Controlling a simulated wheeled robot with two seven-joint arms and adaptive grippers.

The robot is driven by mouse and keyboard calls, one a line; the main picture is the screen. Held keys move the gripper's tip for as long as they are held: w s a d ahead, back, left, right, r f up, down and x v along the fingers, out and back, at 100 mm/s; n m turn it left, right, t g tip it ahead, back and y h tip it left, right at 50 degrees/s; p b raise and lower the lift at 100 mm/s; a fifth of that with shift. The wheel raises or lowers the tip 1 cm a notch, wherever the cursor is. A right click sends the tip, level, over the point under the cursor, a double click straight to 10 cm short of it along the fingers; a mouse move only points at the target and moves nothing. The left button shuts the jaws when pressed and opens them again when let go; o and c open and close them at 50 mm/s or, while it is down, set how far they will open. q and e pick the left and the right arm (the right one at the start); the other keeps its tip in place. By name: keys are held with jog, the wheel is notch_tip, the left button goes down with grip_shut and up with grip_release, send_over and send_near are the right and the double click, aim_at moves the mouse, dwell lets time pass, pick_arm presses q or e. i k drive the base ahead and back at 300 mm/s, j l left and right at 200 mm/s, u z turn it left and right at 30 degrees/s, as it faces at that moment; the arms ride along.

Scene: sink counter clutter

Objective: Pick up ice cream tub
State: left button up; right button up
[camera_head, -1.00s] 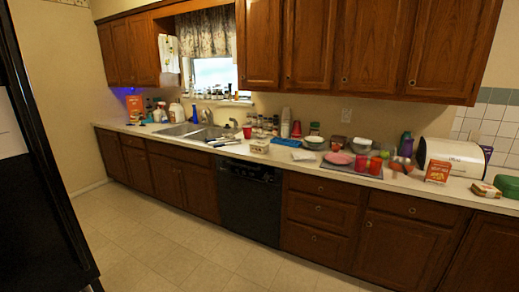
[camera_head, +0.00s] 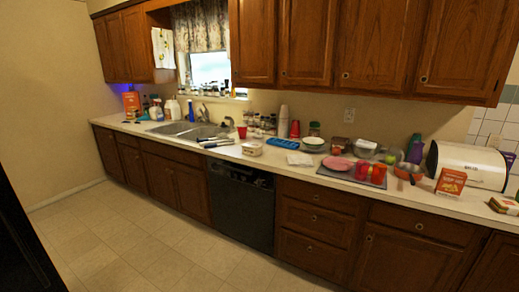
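A small whitish tub with a pale lid (camera_head: 252,147), which looks like the ice cream tub, stands upright on the counter just right of the sink, near the front edge. Its label is too small to read. Neither of my grippers shows in the head view, and nothing is seen touching the tub.
The long counter (camera_head: 232,153) is cluttered. A red cup (camera_head: 242,131) stands behind the tub, a blue tray (camera_head: 282,143) to its right, and the sink (camera_head: 188,131) to its left. A dark dishwasher (camera_head: 241,204) is below. The tiled floor (camera_head: 130,235) is clear.

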aim_at(254, 149)
jog(key=i+l, duration=0.45)
jog(key=i, duration=0.2)
jog(key=i+l, duration=0.1)
jog(key=i, duration=0.25)
jog(key=i+l+z, duration=0.1)
jog(key=i, duration=0.25)
jog(key=i+j, duration=0.25)
jog(key=i, duration=0.15)
jog(key=i+j+z, duration=0.1)
jog(key=i+j, duration=0.4)
jog(key=j, duration=0.15)
jog(key=i+j, duration=0.2)
jog(key=j, duration=0.2)
jog(key=i+j, duration=0.45)
jog(key=j, duration=0.25)
jog(key=z, duration=0.05)
